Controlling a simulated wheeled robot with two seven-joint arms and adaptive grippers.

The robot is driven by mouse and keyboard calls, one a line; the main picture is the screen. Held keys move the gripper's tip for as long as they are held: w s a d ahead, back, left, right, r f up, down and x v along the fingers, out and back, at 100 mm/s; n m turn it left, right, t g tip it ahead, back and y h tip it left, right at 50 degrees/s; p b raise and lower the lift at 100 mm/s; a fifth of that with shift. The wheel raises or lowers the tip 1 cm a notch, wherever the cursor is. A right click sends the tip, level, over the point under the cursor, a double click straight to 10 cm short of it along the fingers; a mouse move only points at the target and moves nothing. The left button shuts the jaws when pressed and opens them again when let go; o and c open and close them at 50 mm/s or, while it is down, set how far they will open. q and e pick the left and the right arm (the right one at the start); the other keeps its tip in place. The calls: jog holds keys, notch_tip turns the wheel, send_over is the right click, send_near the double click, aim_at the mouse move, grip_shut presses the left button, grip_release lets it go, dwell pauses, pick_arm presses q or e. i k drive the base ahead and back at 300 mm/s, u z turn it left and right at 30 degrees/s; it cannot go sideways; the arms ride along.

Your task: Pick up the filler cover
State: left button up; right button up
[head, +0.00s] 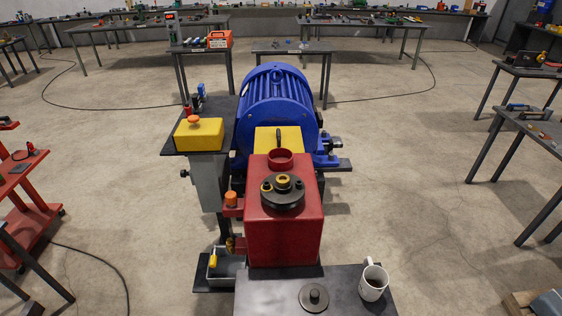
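A dark round disc with a small raised knob (314,298) lies flat on the grey metal table at the bottom of the head view. It looks like the filler cover. A red gearbox housing (284,232) stands just behind the table. A short red neck with an open top (280,158) rises from its rear part. A black round flange with a brass-coloured centre (283,191) sits on its top. Neither of my grippers is in view.
A white mug with dark liquid (373,282) stands right of the disc, close to it. The grey table (262,293) is clear left of the disc. Behind the gearbox is a large blue motor (277,105). A yellow box with an orange button (198,134) stands to the left.

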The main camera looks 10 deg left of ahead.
aim_at(314, 297)
jog(key=z, duration=0.05)
jog(key=k, duration=1.1)
jog(key=u, duration=1.05)
jog(key=i, duration=1.4)
jog(key=z, duration=0.65)
